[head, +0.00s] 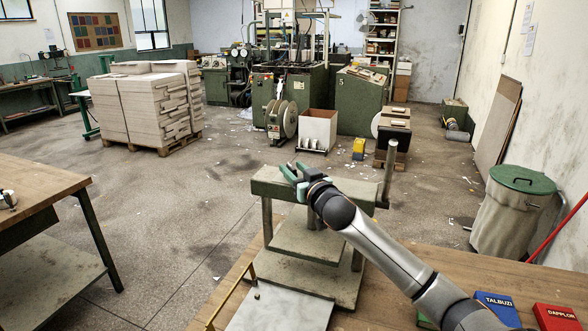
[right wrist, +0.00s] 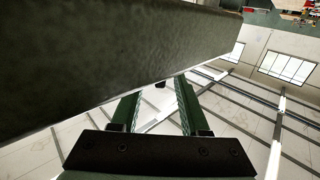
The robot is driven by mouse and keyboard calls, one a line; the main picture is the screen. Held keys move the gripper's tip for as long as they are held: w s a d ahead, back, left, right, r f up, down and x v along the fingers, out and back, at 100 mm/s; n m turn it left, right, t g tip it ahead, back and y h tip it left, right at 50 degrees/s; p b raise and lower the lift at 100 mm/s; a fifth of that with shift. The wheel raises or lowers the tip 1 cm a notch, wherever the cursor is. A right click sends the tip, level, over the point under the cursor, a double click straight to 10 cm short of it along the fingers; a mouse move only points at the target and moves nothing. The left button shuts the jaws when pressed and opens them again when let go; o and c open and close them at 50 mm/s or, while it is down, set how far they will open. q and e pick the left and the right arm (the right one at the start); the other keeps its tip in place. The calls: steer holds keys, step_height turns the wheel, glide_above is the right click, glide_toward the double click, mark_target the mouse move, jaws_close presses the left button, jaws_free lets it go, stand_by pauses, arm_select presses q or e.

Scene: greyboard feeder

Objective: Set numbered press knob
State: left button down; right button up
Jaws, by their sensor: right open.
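The press (head: 320,248) stands on the wooden bench, with a grey-green crossbar (head: 268,184) on posts above a stepped base. My right gripper (head: 293,172) is at the top of the crossbar, left of its middle, in the head view. In the right wrist view its two green fingers (right wrist: 160,88) are apart. A small dark piece (right wrist: 160,84) shows near the gap between the fingertips; I cannot tell whether it is the knob. A large dark green surface (right wrist: 90,50), likely the crossbar, fills the upper left there. No numbers are readable. My left gripper is not in view.
An upright post (head: 390,168) rises at the press's right end. A pale plate (head: 285,312) and yellow rail (head: 228,298) lie in front. Blue (head: 497,308) and red (head: 556,318) boxes lie on the bench at right. A lidded bin (head: 515,210) stands behind.

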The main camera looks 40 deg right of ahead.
steer(key=shift+c, duration=0.2)
jaws_close()
stand_by(0.5)
